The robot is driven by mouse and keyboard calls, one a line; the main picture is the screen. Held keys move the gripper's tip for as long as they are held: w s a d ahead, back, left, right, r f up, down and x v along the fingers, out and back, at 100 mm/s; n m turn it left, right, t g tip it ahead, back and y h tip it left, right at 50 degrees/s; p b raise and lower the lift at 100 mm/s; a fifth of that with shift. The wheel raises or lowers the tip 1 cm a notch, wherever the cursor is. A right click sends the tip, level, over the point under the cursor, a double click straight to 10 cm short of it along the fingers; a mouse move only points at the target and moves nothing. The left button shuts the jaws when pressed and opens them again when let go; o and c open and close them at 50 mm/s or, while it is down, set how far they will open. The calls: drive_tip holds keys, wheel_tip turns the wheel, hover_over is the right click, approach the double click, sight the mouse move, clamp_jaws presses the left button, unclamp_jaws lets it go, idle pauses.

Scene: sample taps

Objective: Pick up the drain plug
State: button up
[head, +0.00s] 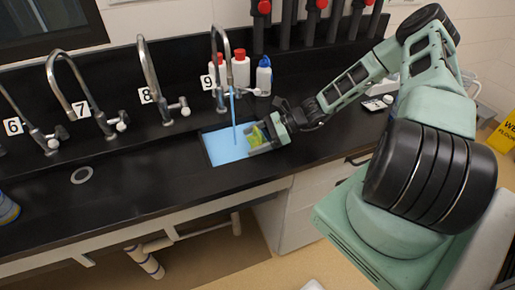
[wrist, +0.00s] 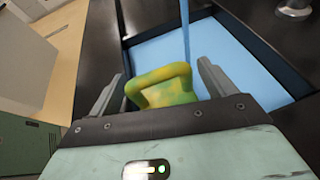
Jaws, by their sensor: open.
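The drain plug (wrist: 166,86) is yellow and green with a loop handle. In the wrist view it stands between the two open fingers of my gripper (wrist: 158,90), with a gap visible on each side. In the head view the plug (head: 256,136) shows at the right side of the blue-filled sink (head: 222,151), and my gripper (head: 262,137) reaches in from the right around it. The plug's lower part is hidden by my gripper in the wrist view. A blue stream of water falls from tap 9 (head: 214,50) into the sink, close beside the plug.
Taps 6, 7 (head: 52,70) and 8 (head: 142,55) stand along the back of the black counter (head: 130,160). Red-capped bottles (head: 240,68) and a blue-capped bottle (head: 264,76) stand behind the sink. A round drain ring (head: 82,175) lies left. The counter between is clear.

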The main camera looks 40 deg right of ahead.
drive_tip(key=c, duration=1.5)
drive_tip(key=shift+r, duration=0.1)
